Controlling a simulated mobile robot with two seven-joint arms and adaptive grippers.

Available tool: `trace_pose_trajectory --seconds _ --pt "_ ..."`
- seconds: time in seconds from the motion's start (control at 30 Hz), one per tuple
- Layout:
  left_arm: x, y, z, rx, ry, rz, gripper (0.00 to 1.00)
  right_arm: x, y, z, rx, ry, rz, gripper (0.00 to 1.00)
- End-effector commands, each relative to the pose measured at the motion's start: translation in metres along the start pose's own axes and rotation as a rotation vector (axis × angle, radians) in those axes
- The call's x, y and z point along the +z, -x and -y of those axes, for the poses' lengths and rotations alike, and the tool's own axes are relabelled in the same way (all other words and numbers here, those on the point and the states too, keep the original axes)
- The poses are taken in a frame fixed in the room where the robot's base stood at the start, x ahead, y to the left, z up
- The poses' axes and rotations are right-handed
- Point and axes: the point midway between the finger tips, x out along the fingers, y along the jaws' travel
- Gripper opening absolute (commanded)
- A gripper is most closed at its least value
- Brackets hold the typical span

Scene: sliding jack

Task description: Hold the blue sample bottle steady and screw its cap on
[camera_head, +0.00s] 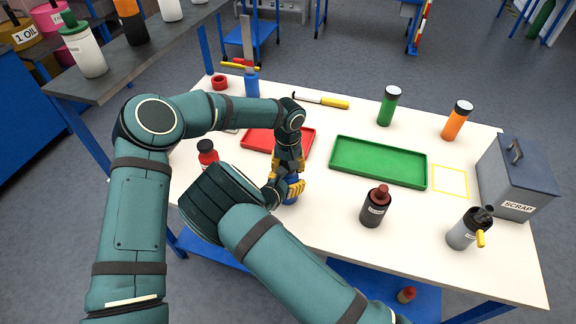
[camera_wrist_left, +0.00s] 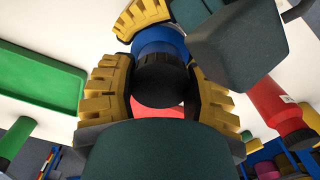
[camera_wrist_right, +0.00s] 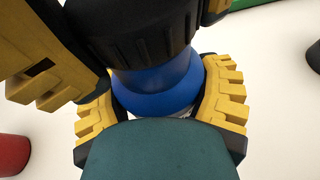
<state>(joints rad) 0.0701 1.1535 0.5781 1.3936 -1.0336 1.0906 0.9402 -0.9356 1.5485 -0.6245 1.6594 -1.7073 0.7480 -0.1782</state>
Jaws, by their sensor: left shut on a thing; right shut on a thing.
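The blue sample bottle (camera_head: 291,200) is upright near the front of the white table, mostly hidden by my grippers in the head view. My right gripper (camera_head: 288,190) is shut around the blue body (camera_wrist_right: 155,90), pads on both sides. My left gripper (camera_head: 288,165) comes from above and is shut on the black ribbed cap (camera_wrist_left: 160,80). In the right wrist view the cap (camera_wrist_right: 140,35) sits over the bottle's top, in line with it. The thread is hidden, so I cannot tell how tight it is.
Around them are a red tray (camera_head: 262,148), a green tray (camera_head: 380,182), a red bottle (camera_head: 208,160), a dark bottle with red cap (camera_head: 375,210) and a grey bottle (camera_head: 465,235). A scrap bin (camera_head: 515,185) stands at right. The table's front edge is close.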

Motion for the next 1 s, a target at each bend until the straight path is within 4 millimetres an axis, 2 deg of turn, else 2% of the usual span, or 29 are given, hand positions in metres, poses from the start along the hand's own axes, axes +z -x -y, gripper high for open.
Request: trace_pose_trajectory --seconds 0.2,0.53,0.57,0.6,0.63,1.0 --pt "-0.0003 0.0004 0.0003 -0.001 -0.195 -0.002 0.07 -0.0002 -0.0002 0.0003 -0.001 0.000 -0.001 0.00" --pt "-0.0005 0.0004 0.0004 0.000 -0.222 -0.001 0.07 -0.0002 -0.0002 0.0004 -0.001 0.000 -0.001 0.00" --pt "-0.0005 0.0004 0.0004 0.000 -0.222 -0.001 0.64 -0.0002 -0.0002 0.0004 -0.001 0.000 -0.001 0.00" --pt "-0.0005 0.0004 0.0004 0.000 -0.222 -0.001 0.78 -0.0002 -0.0002 0.0004 -0.001 0.000 -0.001 0.00" --pt "-0.0005 0.0004 0.0004 0.000 -0.222 -0.001 0.81 -0.0002 -0.0002 0.0004 -0.001 0.000 -0.001 0.00" --pt "-0.0005 0.0036 0.0002 0.000 -0.221 -0.002 0.81 -0.0003 -0.0002 0.0004 -0.001 0.000 -0.001 0.00"
